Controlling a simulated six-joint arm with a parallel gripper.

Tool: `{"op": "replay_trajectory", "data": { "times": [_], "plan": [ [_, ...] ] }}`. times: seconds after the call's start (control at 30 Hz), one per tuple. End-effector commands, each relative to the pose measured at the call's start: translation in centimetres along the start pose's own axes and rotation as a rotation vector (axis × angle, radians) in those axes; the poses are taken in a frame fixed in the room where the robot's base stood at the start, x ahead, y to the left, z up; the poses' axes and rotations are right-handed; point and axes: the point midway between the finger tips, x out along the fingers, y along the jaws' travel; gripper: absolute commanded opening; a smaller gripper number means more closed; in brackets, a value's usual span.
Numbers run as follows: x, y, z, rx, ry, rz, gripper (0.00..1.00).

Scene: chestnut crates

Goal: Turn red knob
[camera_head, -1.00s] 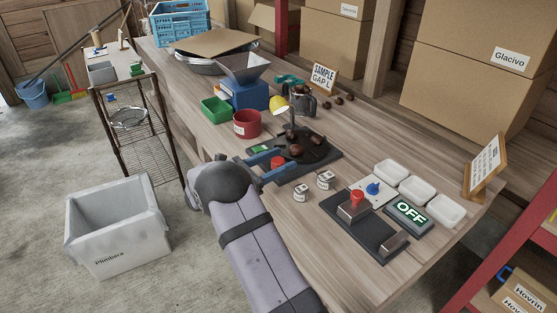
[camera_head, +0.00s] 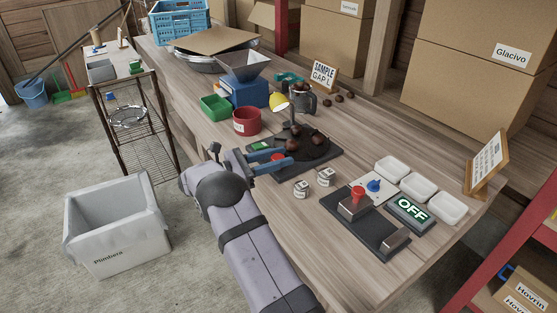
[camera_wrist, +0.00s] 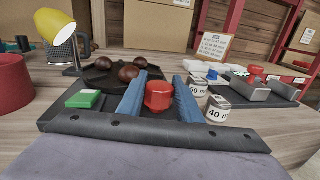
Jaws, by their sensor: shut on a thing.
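The red knob (camera_wrist: 158,95) is between the blue fingers of my gripper (camera_wrist: 160,98) in the wrist view, and my gripper is shut on it. In the head view the red knob (camera_head: 278,157) shows partly between the fingers of my gripper (camera_head: 280,158). The knob sits at the near left of a dark base plate (camera_head: 318,162) holding a round black dish with chestnuts. A green block (camera_wrist: 84,99) lies left of the knob on this base. The underside of the knob is hidden.
A dark device (camera_head: 372,228) with another red piece (camera_head: 358,192) and an OFF display (camera_head: 411,210) is further right. A yellow lamp (camera_head: 278,101) and red pot (camera_head: 247,121) stand behind and left.

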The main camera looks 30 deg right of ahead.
Motion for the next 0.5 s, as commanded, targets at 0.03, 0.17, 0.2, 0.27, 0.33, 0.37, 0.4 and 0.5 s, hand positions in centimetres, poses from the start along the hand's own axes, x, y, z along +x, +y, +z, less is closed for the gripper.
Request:
{"op": "replay_trajectory", "data": {
  "times": [0.03, 0.17, 0.2, 0.27, 0.33, 0.37, 0.4, 0.5],
  "plan": [
    [0.03, 0.18, 0.01, 0.007, -0.004, -0.02, 0.09],
    [0.04, 0.21, 0.08, 0.008, -0.006, -0.075, 0.09],
    [0.05, 0.21, 0.07, 0.007, -0.007, -0.091, 0.09],
    [0.05, 0.21, 0.09, 0.007, -0.007, -0.114, 0.09],
    [0.05, 0.18, 0.12, 0.007, -0.008, -0.139, 0.09],
    [0.05, 0.17, 0.13, 0.007, -0.007, -0.148, 0.09],
    [0.04, 0.14, 0.14, 0.007, -0.007, -0.159, 0.09],
    [0.01, 0.08, 0.22, 0.007, -0.006, -0.177, 0.09]
  ]
}}
